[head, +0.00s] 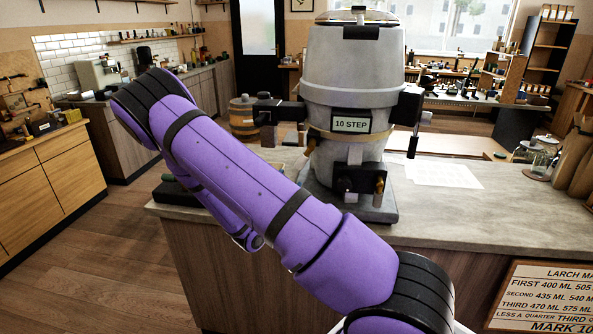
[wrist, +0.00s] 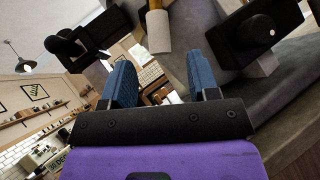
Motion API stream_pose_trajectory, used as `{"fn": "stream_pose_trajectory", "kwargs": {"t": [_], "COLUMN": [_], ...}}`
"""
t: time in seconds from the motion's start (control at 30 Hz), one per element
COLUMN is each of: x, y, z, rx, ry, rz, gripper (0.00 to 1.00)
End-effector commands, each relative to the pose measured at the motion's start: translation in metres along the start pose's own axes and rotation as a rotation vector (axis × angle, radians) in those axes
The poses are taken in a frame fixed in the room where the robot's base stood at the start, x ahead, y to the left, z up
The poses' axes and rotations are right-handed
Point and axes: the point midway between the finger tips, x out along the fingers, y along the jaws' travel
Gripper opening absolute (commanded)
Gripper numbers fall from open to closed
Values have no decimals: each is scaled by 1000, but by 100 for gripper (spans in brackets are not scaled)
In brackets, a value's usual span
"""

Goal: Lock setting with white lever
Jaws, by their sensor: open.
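A grey gravity bin (head: 352,75) with a "10 STEP" label (head: 351,124) stands upright on the counter. Black fittings sit on its left side (head: 268,112) and right side (head: 410,108). A small pale knob (head: 426,116) and a dark hanging handle (head: 412,146) show at the right. A black block with brass parts (head: 358,181) is low on its front. In the wrist view, a pale cylinder with a brass end (wrist: 159,30) lies beyond my gripper (wrist: 163,82), which is open and empty. I cannot tell which part is the white lever. My arm hides the gripper in the head view.
The grey counter (head: 500,220) has free room right of the bin, with a white sheet (head: 442,174) on it. A dark flat object (head: 180,190) lies at the left end. A printed sign (head: 545,298) is at lower right. Glassware (head: 542,155) stands at far right.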

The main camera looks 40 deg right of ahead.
Motion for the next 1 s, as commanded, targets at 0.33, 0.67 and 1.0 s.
{"fn": "stream_pose_trajectory", "kwargs": {"t": [0.33, 0.67, 1.0], "x": [-35, -36, -33], "y": [0, 0, 0], "z": [0, 0, 4], "rx": [0, 0, 1], "ry": [1, 0, 0], "rz": [1, 0, -27], "gripper": [55, 55, 55]}}
